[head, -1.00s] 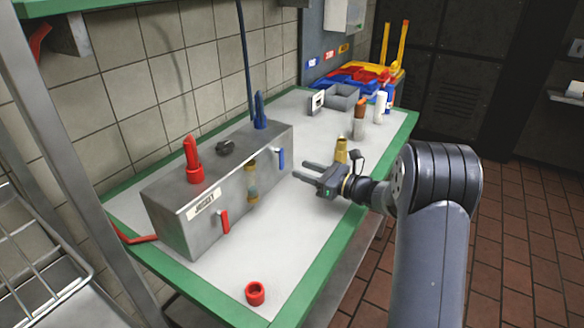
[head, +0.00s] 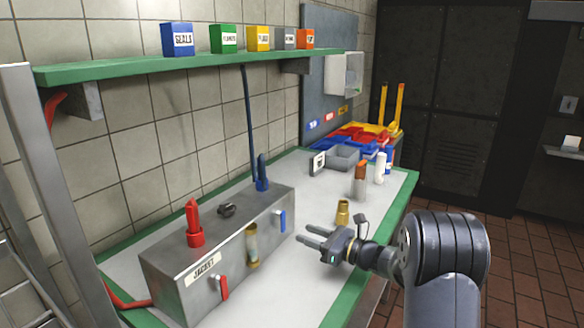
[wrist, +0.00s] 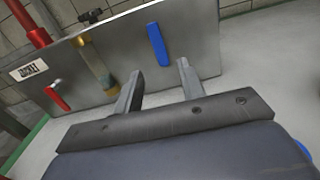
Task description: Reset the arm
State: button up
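My gripper (head: 310,236) is over the white, green-edged table (head: 317,275), to the right of a grey metal box (head: 205,260). Its two fingers are apart with nothing between them; they also show open in the wrist view (wrist: 157,92), pointing toward the box's front face. My arm reaches in from the right side of the head view. A brass fitting (head: 343,212) stands on the table just behind my gripper.
The box carries a red nozzle (head: 194,225), a blue nozzle (head: 262,175), a red handle (head: 219,287) and a blue handle (head: 282,220). Coloured bins (head: 365,138) stand at the table's far end. A green shelf (head: 200,66) with several small boxes hangs above.

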aim_at(284, 226)
jog(key=x, duration=0.7)
jog(key=shift+w+a+p, duration=0.15)
jog(key=shift+a+p, duration=0.2)
jog(key=shift+w+d+n, duration=0.1)
jog(key=shift+d+n, duration=0.15)
jog(key=shift+n, duration=0.25)
